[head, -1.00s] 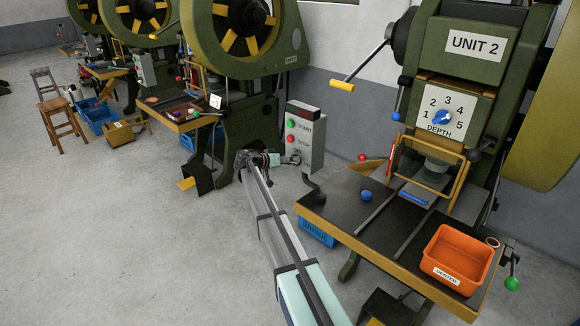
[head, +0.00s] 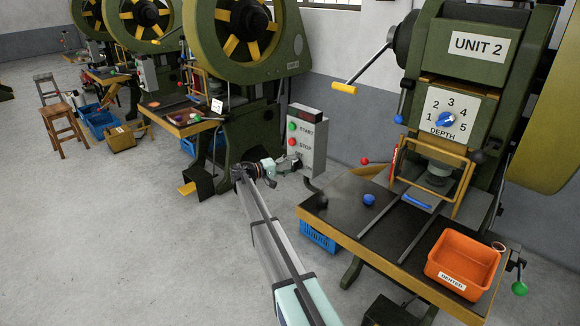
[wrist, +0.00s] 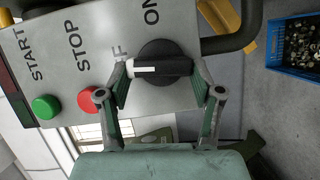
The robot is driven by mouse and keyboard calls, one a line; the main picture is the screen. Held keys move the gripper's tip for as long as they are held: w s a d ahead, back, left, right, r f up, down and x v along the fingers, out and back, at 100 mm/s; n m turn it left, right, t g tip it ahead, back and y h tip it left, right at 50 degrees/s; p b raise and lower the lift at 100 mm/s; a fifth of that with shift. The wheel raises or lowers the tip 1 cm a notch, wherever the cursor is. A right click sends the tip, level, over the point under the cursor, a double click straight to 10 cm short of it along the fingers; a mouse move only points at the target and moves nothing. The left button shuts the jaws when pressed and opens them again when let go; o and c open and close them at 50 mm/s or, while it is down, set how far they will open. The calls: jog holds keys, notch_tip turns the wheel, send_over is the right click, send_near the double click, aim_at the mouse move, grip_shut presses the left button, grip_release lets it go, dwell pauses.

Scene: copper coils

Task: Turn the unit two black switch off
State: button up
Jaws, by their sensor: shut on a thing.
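The black switch (wrist: 178,67) is a round knob with a bar handle on the grey control box (head: 307,140). In the wrist view its handle lies level, with the white mark at its left end, towards a partly hidden label ending in F. The ON label (wrist: 151,12) is above the knob. My gripper (wrist: 163,68) is shut on the handle, one finger at each end. In the head view my gripper (head: 291,164) is at the box's lower front, and the switch is too hidden to make out.
Green START (wrist: 46,107) and red STOP (wrist: 88,99) buttons sit left of the switch in the wrist view. The UNIT 2 press (head: 463,85) and its table (head: 345,222) stand right of the box. A blue crate (head: 319,238) is under the table. Open floor lies left.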

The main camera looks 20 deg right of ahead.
jog(key=shift+w+n+h, duration=0.1)
jog(key=shift+n+h, duration=0.2)
jog(key=shift+n, duration=0.3)
jog(key=o, duration=1.1)
jog(key=shift+d, duration=0.1)
jog(key=shift+o, duration=0.2)
jog(key=shift+f, duration=0.1)
jog(key=a, duration=1.2)
